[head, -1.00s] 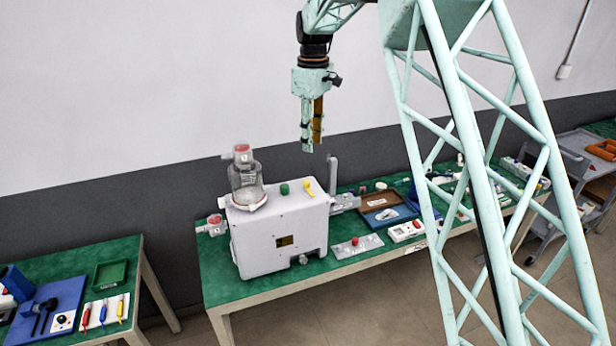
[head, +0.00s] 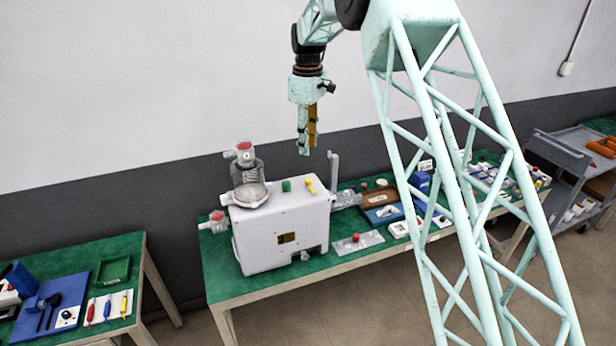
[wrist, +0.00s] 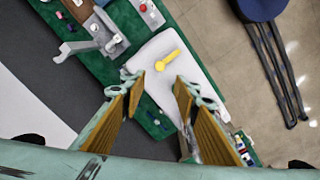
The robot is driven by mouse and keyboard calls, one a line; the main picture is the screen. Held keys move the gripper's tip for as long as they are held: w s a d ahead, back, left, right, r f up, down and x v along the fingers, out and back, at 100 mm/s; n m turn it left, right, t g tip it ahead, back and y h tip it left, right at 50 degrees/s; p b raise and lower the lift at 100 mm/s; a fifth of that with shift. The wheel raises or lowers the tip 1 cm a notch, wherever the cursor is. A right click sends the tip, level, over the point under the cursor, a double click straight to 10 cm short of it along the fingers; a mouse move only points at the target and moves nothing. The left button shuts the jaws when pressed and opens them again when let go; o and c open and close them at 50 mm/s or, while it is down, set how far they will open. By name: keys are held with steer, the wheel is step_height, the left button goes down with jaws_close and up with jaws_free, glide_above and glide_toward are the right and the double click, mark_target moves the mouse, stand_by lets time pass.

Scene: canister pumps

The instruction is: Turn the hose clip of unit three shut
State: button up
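A white pump unit (head: 282,236) stands on the green bench (head: 222,287), with a clear canister (head: 249,176) at its upper left. On its top are a green knob (head: 286,185) and a small yellow lever (head: 310,186), possibly the hose clip. The lever also shows in the wrist view (wrist: 168,60), lying slantwise on the white top. I cannot read a unit number. My gripper (head: 306,149) hangs above and behind the unit's right part, apart from it. In the wrist view my gripper (wrist: 159,88) is open and empty, the lever beyond its fingertips.
A grey upright post (head: 333,172) rises beside the unit's right end. A brown and blue tray (head: 381,208) and a pad with a red knob (head: 357,242) lie to its right. A second bench (head: 133,245) with tools stands left. The air around my gripper is free.

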mark_target(308, 179)
steer(key=shift+f+p, duration=0.9)
steer(key=shift+f, duration=5.85)
steer(key=c, duration=0.8)
steer(key=shift+c, duration=0.2)
